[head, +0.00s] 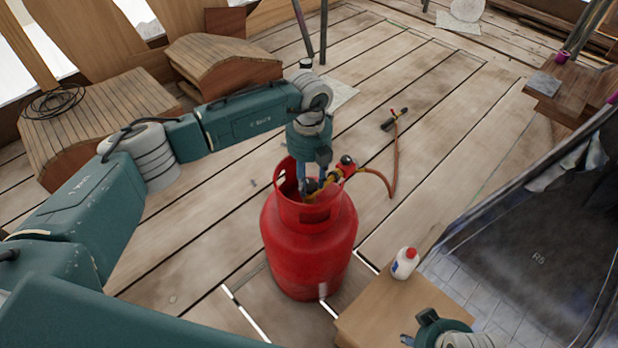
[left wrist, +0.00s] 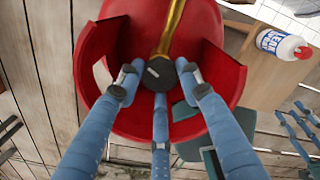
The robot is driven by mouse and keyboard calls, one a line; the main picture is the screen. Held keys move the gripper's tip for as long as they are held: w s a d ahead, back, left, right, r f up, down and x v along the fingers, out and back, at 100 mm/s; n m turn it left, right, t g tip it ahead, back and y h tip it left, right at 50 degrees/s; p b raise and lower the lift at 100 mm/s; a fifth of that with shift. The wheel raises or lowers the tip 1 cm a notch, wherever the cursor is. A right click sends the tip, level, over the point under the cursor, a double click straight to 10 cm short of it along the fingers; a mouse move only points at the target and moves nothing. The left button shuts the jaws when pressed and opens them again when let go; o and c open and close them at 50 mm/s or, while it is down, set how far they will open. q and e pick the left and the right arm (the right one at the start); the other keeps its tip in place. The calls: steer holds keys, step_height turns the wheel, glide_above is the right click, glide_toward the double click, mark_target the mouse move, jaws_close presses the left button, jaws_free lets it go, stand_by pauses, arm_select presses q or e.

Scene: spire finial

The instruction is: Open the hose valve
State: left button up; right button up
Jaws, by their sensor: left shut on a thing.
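The red gas cylinder (head: 308,250) stands upright on the plank deck, its open collar around a brass valve. The valve's black knob (left wrist: 158,73) and brass body (left wrist: 172,30) show in the left wrist view. My left gripper (head: 312,182) reaches down into the collar, its three blue fingers (left wrist: 158,82) closed around the knob. In the head view the fingers partly hide it. A red regulator (head: 346,165) with an orange hose (head: 393,165) sits beside the valve. My right gripper (left wrist: 292,128) is off to the right with its fingers spread and empty; the head view cuts it off.
A white bottle with a red cap (head: 404,263) stands on a wooden box (head: 385,308) right of the cylinder. A torch (head: 394,120) lies on the planks behind, at the hose's end. Wooden curved pieces (head: 222,62) stand at the back left. The deck left of the cylinder is mostly clear.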

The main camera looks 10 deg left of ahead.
mark_target(309, 184)
arm_select(q)
steer(key=shift+w, duration=0.1)
steer(key=o, duration=1.1)
steer(key=shift+o, duration=0.2)
steer(key=shift+r, duration=0.1)
step_height(309, 184, up, 12)
